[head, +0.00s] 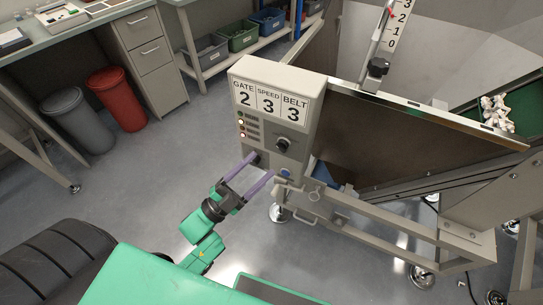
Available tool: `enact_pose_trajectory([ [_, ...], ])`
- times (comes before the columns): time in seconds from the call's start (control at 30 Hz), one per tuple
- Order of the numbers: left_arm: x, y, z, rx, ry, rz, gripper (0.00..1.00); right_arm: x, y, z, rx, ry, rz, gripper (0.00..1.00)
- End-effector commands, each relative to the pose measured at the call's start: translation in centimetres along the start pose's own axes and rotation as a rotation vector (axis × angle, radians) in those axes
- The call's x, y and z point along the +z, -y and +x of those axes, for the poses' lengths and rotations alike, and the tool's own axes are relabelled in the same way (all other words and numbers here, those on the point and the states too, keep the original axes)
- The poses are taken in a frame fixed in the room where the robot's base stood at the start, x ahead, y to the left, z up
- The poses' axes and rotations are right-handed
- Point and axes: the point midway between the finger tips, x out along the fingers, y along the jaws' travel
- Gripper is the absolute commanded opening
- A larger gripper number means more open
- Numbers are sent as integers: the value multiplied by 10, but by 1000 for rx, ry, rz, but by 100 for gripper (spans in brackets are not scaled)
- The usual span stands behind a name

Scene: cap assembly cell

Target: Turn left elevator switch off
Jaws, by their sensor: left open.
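A beige control box (304,95) stands at the centre of the head view, with a panel reading GATE 2, SPEED 3, BELT 3. A black round knob (283,144) sits on its face, right of a column of small indicator lamps (241,122). A blue button (285,173) is low on the right of the face. My left gripper (263,164) has two purple fingers, spread apart and pointing at the lower part of the box. Its fingertips are at or close to the face; contact cannot be told. A small dark control partly shows by the tips. I cannot tell which control is the left elevator switch.
A beige hopper frame with rails (400,225) stands right of the box. A red bin (116,98) and a grey bin (78,120) stand at the left beside a drawer cabinet (148,58). The grey floor left of the box is clear.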

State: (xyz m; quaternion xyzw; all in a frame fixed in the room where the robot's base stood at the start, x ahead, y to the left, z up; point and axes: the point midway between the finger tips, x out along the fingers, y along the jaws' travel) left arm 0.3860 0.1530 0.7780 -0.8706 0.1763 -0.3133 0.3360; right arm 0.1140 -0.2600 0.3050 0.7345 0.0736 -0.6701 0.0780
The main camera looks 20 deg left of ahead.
Motion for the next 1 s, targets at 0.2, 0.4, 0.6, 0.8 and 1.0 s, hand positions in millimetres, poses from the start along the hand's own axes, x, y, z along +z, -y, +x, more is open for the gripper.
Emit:
enact_pose_trajectory([
  [0.2, 2, -3, -64, 4, 3, -1, 70, 1, 1, 14, -1, 0, 0, 50],
  [0.4, 0, -1, -84, 1, -1, 1, 70, 2, 1, 16, -1, 0, -1, 50],
  [0.6, 0, 0, -85, 0, -1, 1, 70, 2, 1, 15, -1, 0, -1, 50],
  [0.8, 0, 0, -84, 0, -1, 1, 70, 2, 1, 15, -1, 0, 0, 50],
  [1.0, 22, -9, -89, 32, 108, -40, 70, 1, 1, 5, -1, 0, 0, 50],
])
